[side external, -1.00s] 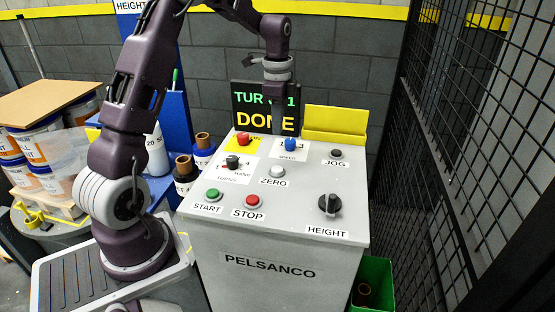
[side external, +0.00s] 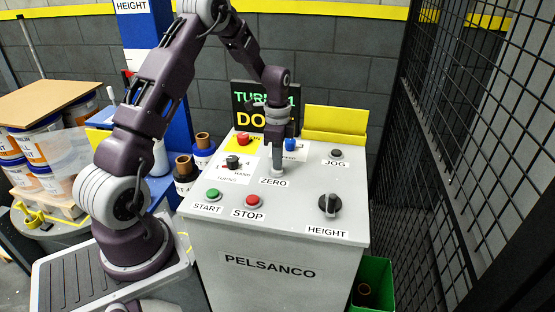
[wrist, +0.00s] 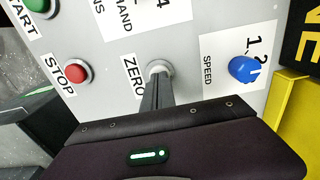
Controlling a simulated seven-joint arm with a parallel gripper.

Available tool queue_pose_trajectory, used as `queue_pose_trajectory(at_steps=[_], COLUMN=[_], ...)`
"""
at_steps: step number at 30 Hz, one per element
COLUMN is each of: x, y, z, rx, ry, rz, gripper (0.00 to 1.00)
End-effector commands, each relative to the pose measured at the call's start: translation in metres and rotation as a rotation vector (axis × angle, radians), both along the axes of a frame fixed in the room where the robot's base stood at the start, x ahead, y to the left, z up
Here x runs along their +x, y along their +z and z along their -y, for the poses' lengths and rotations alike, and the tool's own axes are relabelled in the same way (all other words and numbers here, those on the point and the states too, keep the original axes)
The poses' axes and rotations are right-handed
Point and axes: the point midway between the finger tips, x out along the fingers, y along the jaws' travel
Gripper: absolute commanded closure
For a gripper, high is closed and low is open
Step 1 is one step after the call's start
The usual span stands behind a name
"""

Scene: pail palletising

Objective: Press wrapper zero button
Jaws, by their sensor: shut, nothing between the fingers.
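The grey ZERO button (wrist: 160,67) sits on the sloped white panel beside its ZERO label (wrist: 134,77). In the wrist view its round rim shows past my fingertips, which cover its middle. My gripper (side external: 277,172) is shut and empty, pointing down at the button, and hides it in the side view. The fingertips are at or very close to the button's top; I cannot tell whether it is pushed in. The wrapper's control box (side external: 270,272) reads PELSANCO on its front.
Around the button are the blue SPEED knob (wrist: 243,68), red STOP button (wrist: 77,73), green START button (side external: 212,194), HEIGHT knob (side external: 329,204) and JOG button (side external: 337,153). A DONE display (side external: 248,115) stands behind. A mesh fence (side external: 460,150) is at right.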

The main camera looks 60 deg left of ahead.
Motion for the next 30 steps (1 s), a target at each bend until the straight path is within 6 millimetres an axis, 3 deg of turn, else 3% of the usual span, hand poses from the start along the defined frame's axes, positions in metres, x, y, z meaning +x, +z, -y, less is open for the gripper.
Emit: queue_pose_trajectory(at_steps=[7,17,20,30], x=[-0.001,-0.002,-0.001,0.003], y=[-0.021,-0.019,-0.005,0.081], z=[0.000,0.000,-0.001,-0.002], rx=[-0.001,0.000,0.004,0.011], ry=[0.001,-0.001,-0.001,0.001], rz=[-0.001,-0.004,0.002,0.023], gripper=[1.00,1.00,1.00,1.00])
